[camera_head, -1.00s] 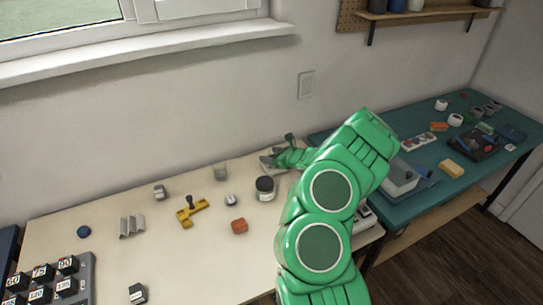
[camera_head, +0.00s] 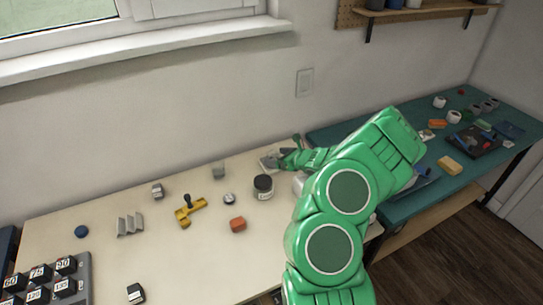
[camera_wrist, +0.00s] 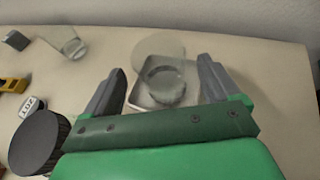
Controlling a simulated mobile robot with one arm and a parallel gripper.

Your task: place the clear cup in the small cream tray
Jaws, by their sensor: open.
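In the wrist view a clear cup (camera_wrist: 163,88) appears to stand upright in the small cream tray (camera_wrist: 141,101), with its wide mouth toward the back. My gripper (camera_wrist: 161,66) is open, with one dark finger on each side of the cup and a visible gap at both. The tray's near edge is partly hidden by my gripper. In the head view my gripper (camera_head: 284,158) is at the back right of the cream table, over the tray (camera_head: 268,163); the cup cannot be made out there.
Another clear vessel (camera_wrist: 66,42) stands to the left; it also shows in the head view (camera_head: 219,171). A dark-lidded jar (camera_head: 263,187) stands close in front of my gripper. A yellow tool (camera_head: 187,211) and an orange block (camera_head: 238,225) lie further left. The wall is close behind.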

